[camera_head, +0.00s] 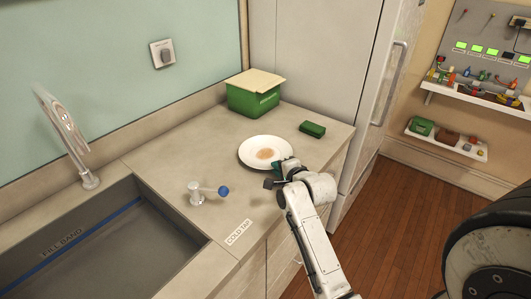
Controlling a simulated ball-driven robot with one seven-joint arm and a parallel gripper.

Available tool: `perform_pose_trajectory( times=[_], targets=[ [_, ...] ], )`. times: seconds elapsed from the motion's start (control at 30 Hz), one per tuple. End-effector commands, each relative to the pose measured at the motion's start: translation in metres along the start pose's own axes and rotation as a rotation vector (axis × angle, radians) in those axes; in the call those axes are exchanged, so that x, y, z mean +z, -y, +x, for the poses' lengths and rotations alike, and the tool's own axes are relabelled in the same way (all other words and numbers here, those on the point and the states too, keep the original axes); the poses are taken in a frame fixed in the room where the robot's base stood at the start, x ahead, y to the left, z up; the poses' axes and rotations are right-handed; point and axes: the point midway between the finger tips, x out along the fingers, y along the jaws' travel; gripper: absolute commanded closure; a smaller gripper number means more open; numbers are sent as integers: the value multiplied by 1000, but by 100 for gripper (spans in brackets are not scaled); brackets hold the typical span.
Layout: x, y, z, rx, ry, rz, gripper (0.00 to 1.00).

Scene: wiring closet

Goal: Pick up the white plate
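The white plate (254,144) lies on the pale counter, with a brownish stain at its middle. My gripper (274,176) is at the plate's near right edge, at the end of my white arm that reaches up from below. The gripper's dark parts are small in view and partly cover that edge. A dark teal patch shows between the gripper and the plate; I cannot tell what it is. I cannot tell whether the fingers touch the rim or how far apart they are.
A green box (253,104) with a beige lid stands behind the plate, and a green block (312,129) lies to its right. A blue-tipped tap (205,193) stands at left near the sink (110,245). A tall pale cabinet (325,70) stands behind the counter. Wooden floor is clear at right.

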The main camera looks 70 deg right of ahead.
Motion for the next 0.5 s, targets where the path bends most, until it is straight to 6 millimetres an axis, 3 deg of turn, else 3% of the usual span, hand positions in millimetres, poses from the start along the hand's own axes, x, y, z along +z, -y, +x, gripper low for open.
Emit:
perform_pose_trajectory(
  times=[0.37, 0.5],
  targets=[
    [0, 0, 10, 0, -1, -1, 89],
    [0, 0, 10, 1, -1, -1, 100]
  ],
)
